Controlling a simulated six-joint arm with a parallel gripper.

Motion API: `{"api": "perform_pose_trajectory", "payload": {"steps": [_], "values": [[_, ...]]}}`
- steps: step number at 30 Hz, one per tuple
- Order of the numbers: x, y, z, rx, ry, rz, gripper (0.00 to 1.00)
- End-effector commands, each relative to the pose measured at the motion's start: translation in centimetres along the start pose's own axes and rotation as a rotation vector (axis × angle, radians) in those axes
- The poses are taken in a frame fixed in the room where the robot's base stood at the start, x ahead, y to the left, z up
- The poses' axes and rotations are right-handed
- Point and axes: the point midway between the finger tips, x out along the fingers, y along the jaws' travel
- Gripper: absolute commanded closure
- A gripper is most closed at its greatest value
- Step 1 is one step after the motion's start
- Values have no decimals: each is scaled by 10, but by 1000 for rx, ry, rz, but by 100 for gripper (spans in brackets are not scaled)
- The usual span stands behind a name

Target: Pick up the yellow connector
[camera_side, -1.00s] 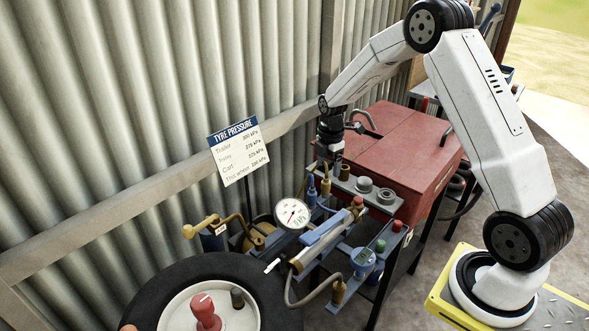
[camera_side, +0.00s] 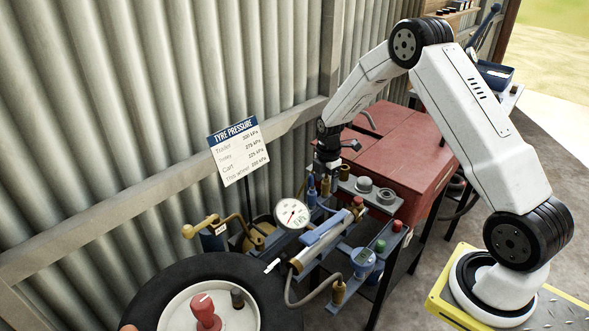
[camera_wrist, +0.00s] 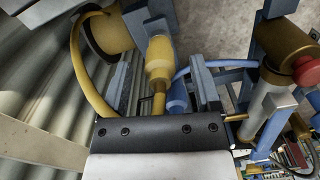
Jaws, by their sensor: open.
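The yellow connector (camera_wrist: 158,62) shows in the wrist view between the two fingers of my gripper (camera_wrist: 162,75). The fingers are apart, one on each side of it, with visible gaps. In the side view, a small yellow connector (camera_side: 325,187) stands upright in the rack, just below my gripper (camera_side: 327,170). A blue connector (camera_side: 311,190) stands to its left. In the wrist view, a blue part (camera_wrist: 177,98) lies close beside the yellow connector, near the right finger. I cannot tell whether the fingers touch anything.
A round pressure gauge (camera_side: 292,213) and a blue and silver pump (camera_side: 320,240) crowd the front. A brass-coloured fitting (camera_side: 344,172) and grey knobs (camera_side: 364,184) stand to the right. The corrugated wall (camera_side: 150,110) is close behind. The red cabinet top (camera_side: 405,140) is mostly clear.

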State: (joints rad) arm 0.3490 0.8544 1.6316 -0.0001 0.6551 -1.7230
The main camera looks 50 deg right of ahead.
Motion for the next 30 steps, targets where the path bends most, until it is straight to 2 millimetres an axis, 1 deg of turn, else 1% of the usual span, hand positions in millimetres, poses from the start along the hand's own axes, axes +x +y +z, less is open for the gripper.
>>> {"api": "perform_pose_trajectory", "payload": {"steps": [1,3,7,23,26,27,29,30], "values": [[6,0,0,0,0,-2,20],[14,-1,0,0,0,-3,20],[21,0,0,0,0,0,20],[22,0,0,0,0,0,20],[22,0,0,0,0,0,49],[22,0,0,0,0,0,61],[22,0,0,0,0,0,80],[22,0,0,0,0,0,93]]}}
